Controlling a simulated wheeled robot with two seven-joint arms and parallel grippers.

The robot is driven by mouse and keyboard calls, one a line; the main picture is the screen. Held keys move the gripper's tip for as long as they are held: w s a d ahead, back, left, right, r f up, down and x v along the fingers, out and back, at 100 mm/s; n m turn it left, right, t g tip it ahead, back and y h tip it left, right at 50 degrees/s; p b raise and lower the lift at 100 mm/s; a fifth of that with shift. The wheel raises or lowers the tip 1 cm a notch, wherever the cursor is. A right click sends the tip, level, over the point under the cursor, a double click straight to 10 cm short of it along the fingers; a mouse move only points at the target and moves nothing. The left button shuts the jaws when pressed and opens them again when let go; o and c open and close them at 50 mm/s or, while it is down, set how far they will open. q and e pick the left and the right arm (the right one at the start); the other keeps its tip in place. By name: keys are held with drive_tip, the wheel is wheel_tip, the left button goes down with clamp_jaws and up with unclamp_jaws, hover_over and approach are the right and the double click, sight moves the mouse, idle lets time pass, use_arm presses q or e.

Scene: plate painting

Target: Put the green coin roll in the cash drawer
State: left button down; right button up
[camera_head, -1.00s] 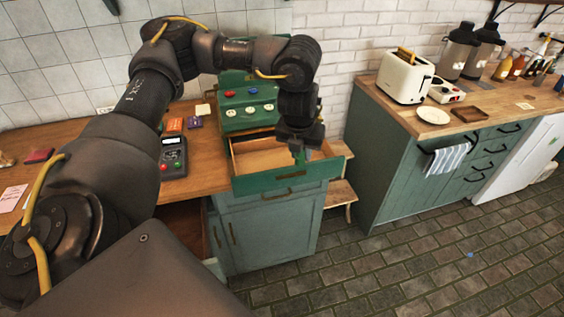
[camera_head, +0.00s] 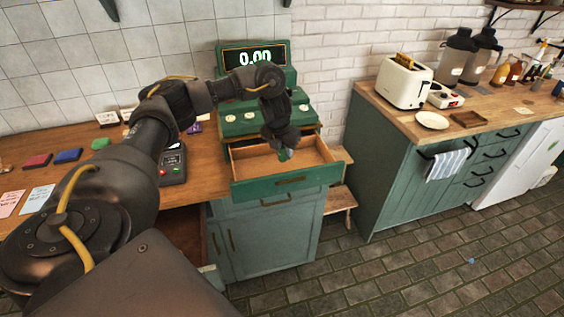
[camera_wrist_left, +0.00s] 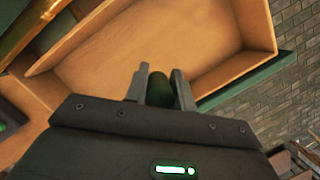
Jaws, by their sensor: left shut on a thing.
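My left gripper (camera_head: 284,153) is over the open cash drawer (camera_head: 262,188) of the green cash register (camera_head: 240,124). In the left wrist view the gripper (camera_wrist_left: 161,84) is shut on the green coin roll (camera_wrist_left: 159,90), which sits between its two fingers. The wooden inside of the drawer (camera_wrist_left: 100,55) lies below and beyond the fingers. In the head view the roll shows only as a small green spot at the fingertips. How far it is above the drawer floor is hard to tell. My right gripper is not in view.
A card terminal (camera_head: 173,166) stands on the wooden counter left of the register. Red, blue and green small items lie farther left. A toaster (camera_head: 404,82) and a plate (camera_head: 432,120) stand on the right counter, across a gap.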

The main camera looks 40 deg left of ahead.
sight(284, 166)
use_arm(q)
drive_tip(key=shift+w+a+f, duration=0.25)
drive_tip(key=shift+a+f, duration=0.1)
drive_tip(key=shift+f, duration=0.15)
drive_tip(key=shift+w+a+f, duration=0.25)
drive_tip(key=shift+a+f, duration=0.05)
drive_tip(key=shift+f, duration=0.15)
drive_tip(key=shift+a+f+b, duration=0.15)
drive_tip(key=shift+f+b, duration=0.15)
drive_tip(key=shift+b, duration=0.05)
wheel_tip(284, 166, down, 2)
drive_tip(key=shift+f, duration=0.1)
drive_tip(key=shift+w+a+f, duration=0.1)
drive_tip(key=shift+f, duration=0.35)
drive_tip(key=shift+f+b, duration=0.1)
drive_tip(key=shift+b, duration=0.2)
drive_tip(key=c, duration=1.2)
unclamp_jaws()
drive_tip(key=shift+o, duration=0.2)
